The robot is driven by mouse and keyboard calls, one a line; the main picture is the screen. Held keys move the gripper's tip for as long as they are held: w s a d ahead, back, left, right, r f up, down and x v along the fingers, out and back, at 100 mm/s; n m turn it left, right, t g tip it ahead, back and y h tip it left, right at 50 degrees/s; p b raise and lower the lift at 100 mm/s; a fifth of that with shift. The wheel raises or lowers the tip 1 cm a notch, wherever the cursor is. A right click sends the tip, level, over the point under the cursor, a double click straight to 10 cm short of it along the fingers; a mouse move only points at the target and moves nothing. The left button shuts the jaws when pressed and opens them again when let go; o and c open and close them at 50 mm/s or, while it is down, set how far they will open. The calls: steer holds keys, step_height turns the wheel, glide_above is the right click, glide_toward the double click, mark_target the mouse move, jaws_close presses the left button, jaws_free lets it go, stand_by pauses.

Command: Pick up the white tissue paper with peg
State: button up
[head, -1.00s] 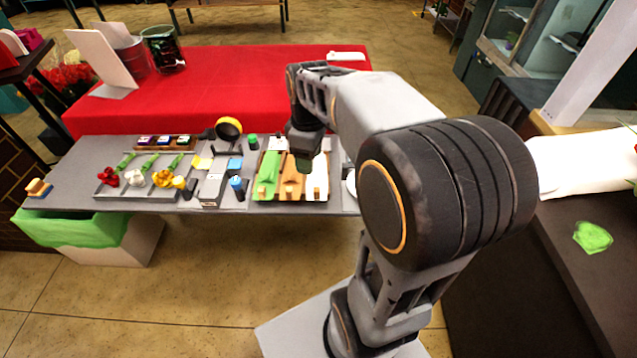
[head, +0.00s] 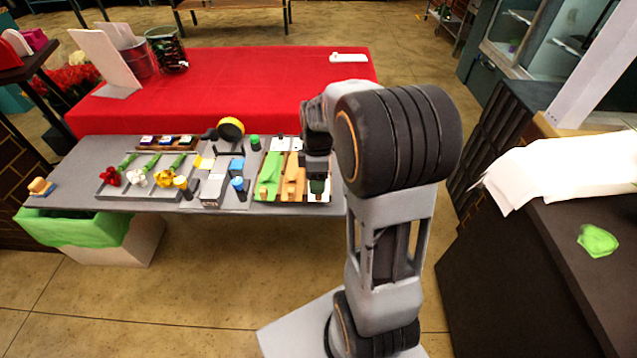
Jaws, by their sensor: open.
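The white tissue paper with peg (head: 319,197) lies at the right end of a brown tray on the grey table. My gripper (head: 317,183) is right over it and hides most of the sheet and its peg; only a white strip at the near end shows clearly. The gripper is open. I cannot tell from this view whether its fingers touch the peg. The green tissue paper (head: 269,175) and the tan tissue paper (head: 293,178) lie to its left in the same tray.
Farther left, a rack holds red, white and yellow flowers (head: 137,178). A red-covered table (head: 260,80) is behind. A dark counter (head: 560,240) stands at right.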

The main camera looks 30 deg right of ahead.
steer(key=shift+s+f, duration=0.15)
steer(key=shift+f, duration=1)
steer(key=shift+s+f, duration=0.15)
steer(key=shift+f, duration=1)
jaws_close()
